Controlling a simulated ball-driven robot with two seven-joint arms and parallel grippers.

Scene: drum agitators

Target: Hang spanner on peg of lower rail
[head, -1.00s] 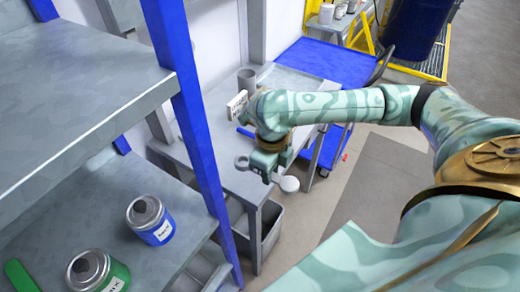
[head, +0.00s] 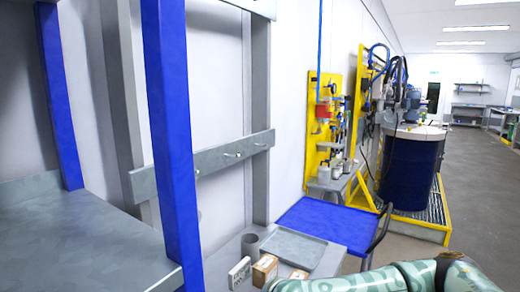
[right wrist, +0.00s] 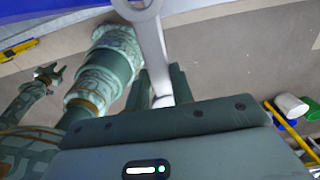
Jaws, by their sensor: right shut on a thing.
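The lower rail (head: 212,158) is a grey bar on the wall in the head view, with a few small pale pegs (head: 232,155) on it. The pegs I can see look bare. A blue post partly covers the rail. A grey metal spanner (right wrist: 152,42) shows in the right wrist view, with its ring end at the top edge. My right gripper (right wrist: 165,90) is shut on its shaft. The right gripper and spanner are out of the head view. My left gripper (right wrist: 48,74) shows small at the left of the right wrist view; its jaw state is unclear.
A grey bench below the rail carries a grey cup (head: 250,245), a white labelled block (head: 240,272), a cardboard box (head: 265,270) and a grey tray (head: 293,248). A blue-posted shelf (head: 175,140) stands at left. A dark blue drum (head: 412,170) stands at right.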

